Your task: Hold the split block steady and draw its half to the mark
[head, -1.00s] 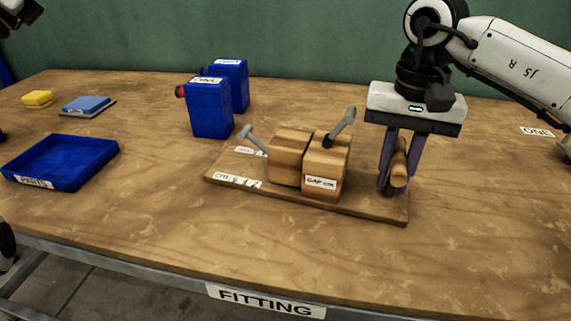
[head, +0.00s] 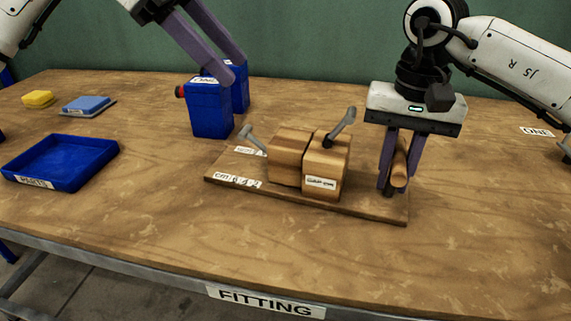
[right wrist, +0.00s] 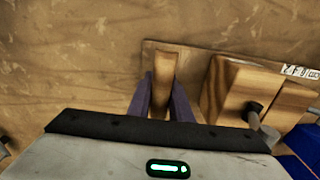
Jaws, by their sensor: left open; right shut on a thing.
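The split block stands on a wooden board (head: 375,210) in two wooden parts: a left half (head: 286,158) and a right half (head: 326,165), with a narrow dark gap between them. The right half carries a white label. Grey levers (head: 342,122) stick up by the block. My right gripper (head: 400,182) is shut on a wooden handle (head: 399,170) at the board's right end; the right wrist view also shows this handle (right wrist: 164,85) between the fingers. My left gripper (head: 231,67) is open and empty, above the blue containers and apart from the block.
Two blue containers (head: 211,110) stand behind the board. A blue tray (head: 60,160), a yellow block (head: 38,98) and a blue sponge-like block (head: 86,103) are on the left. White scale labels (head: 237,180) lie on the board's left end. The table front is clear.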

